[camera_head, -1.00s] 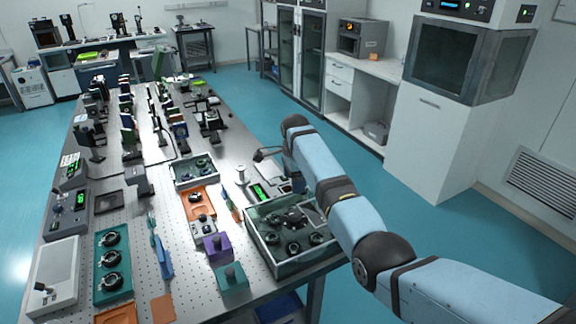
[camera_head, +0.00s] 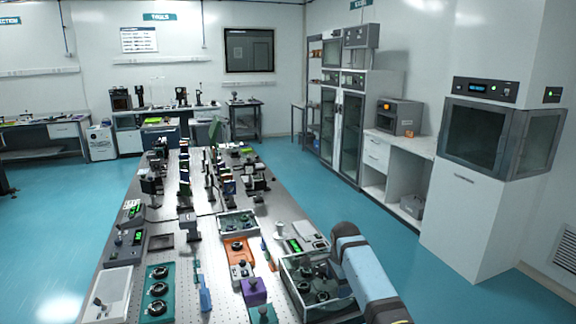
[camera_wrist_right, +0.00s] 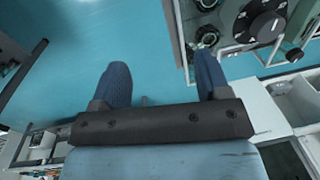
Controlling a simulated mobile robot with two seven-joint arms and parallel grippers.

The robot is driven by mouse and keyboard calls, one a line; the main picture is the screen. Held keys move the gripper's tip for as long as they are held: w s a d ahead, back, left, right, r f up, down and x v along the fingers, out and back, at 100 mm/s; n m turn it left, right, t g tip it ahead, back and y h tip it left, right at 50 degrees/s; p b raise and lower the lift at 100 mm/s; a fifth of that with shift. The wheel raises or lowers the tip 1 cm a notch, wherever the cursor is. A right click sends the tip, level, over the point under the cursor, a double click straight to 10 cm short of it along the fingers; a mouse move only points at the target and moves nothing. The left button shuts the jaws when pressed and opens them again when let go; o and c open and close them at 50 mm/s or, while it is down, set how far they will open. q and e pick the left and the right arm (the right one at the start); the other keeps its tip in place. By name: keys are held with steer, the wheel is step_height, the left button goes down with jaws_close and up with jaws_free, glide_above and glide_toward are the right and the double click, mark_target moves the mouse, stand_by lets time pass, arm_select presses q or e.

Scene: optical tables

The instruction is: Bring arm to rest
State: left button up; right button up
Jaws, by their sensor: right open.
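My right arm (camera_head: 365,268) comes in from the bottom right in the head view, beside the right edge of the optical table (camera_head: 285,205). Its blue link ends in a dark joint near the grey tray; the fingers cannot be made out there. In the right wrist view my right gripper (camera_wrist_right: 161,82) is open, its two dark blue fingers well apart. Only teal floor shows between them, and nothing is held. My left gripper is not in view.
A grey tray (camera_head: 291,286) with dark round parts stands at the table's front right, close to my right arm. A purple block (camera_head: 254,291) and an orange tray (camera_head: 228,246) lie left of it. Teal floor (camera_head: 415,262) is clear between the table and the white cabinet (camera_head: 462,215).

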steer(key=s+d+f+n+t, duration=0.1)
steer(key=s+f, duration=0.1)
steer(key=f, duration=0.4)
steer(key=s+d+f+n, duration=0.2)
steer(key=f, duration=0.3)
steer(key=s+d+f+n+t, duration=0.25)
steer(key=s+f, duration=0.25)
steer(key=s, duration=0.3)
steer(key=s+d+f+n+t, duration=0.1)
steer(key=s+f+n+t, duration=0.1)
steer(key=s+f+n, duration=0.5)
steer(key=s+r+n+t+y, duration=0.1)
steer(key=s+r+n+t, duration=0.1)
steer(key=s, duration=1)
steer(key=s+a+r+n+t+y, duration=0.1)
steer(key=s+r+n+t+y, duration=0.1)
steer(key=s, duration=1.1)
step_height(320, 180, up, 3)
steer(key=shift+s+f+n, duration=0.1)
steer(key=shift+s+n, duration=0.15)
steer(key=shift+n, duration=0.5)
